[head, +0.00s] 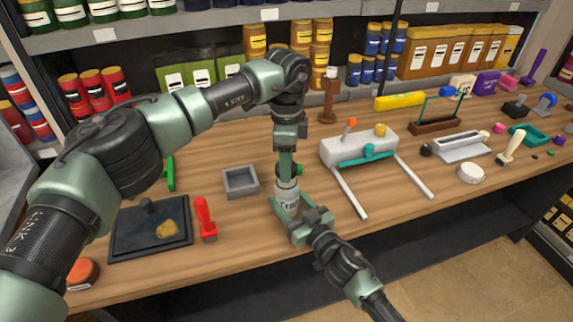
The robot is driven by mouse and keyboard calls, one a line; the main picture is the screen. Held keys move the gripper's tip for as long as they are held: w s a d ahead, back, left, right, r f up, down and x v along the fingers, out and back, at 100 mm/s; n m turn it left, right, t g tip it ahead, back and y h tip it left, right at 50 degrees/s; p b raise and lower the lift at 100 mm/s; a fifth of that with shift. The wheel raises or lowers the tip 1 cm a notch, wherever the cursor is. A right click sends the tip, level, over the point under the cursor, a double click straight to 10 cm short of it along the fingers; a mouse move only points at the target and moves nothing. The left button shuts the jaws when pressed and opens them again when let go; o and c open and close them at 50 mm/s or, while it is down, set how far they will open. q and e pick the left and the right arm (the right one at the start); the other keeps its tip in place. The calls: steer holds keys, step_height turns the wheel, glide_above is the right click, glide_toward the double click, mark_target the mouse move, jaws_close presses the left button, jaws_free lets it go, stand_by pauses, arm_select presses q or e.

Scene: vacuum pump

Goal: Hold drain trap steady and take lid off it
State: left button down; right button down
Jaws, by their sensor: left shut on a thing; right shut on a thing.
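The drain trap (287,194) is a small pale cylinder with a dark label band, upright near the front of the wooden table. My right gripper (284,208) comes in from the front and is shut around its lower body. My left gripper (286,172) points straight down from above and is shut on the lid (298,170) at the top of the trap. The lid is mostly hidden by the fingers; a small green part with a dark edge shows beside them. I cannot tell whether lid and trap are touching.
A grey square tray (240,181) stands just left of the trap. A red-handled tool (205,218) and a black tray (151,228) lie further left. A white device with a teal bar (358,148) stands to the right, its two legs reaching forward. Shelves line the back.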

arm_select(q)
steer(key=shift+r, duration=2)
arm_select(e)
steer(key=shift+c, duration=2.1)
jaws_free()
